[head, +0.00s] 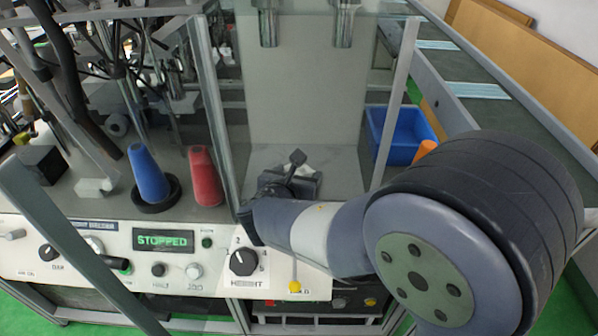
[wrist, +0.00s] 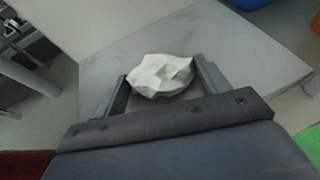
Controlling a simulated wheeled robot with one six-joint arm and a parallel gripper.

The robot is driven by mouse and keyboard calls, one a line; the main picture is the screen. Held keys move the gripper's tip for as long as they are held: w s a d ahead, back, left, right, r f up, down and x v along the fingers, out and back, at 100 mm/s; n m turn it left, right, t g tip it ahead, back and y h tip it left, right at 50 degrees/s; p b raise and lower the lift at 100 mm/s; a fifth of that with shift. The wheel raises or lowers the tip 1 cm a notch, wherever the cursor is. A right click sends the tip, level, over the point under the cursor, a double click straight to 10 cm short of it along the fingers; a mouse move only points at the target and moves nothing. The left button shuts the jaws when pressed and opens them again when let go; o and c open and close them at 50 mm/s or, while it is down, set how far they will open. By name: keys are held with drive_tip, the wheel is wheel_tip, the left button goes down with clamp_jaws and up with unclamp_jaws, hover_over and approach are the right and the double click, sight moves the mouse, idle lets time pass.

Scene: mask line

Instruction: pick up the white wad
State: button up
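The white wad (wrist: 160,75) is a crumpled, faceted lump. In the wrist view it lies between the two fingers of my gripper (wrist: 162,78), spanning nearly the whole gap at the fingertips. Whether both fingers press on it or only stand beside it cannot be told. In the head view my gripper (head: 290,182) is low over the grey surface behind the control panel. A small part of the wad (head: 304,170) shows there, mostly hidden by the gripper.
A control panel (head: 120,255) with a "STOPPED" display runs along the front. Blue (head: 149,174) and red (head: 205,177) cones stand left, beyond a clear guard frame post. A blue bin (head: 400,135) is at the right. The grey plate (wrist: 245,65) around the wad is bare.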

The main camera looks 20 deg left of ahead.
drive_tip(key=c, duration=0.4)
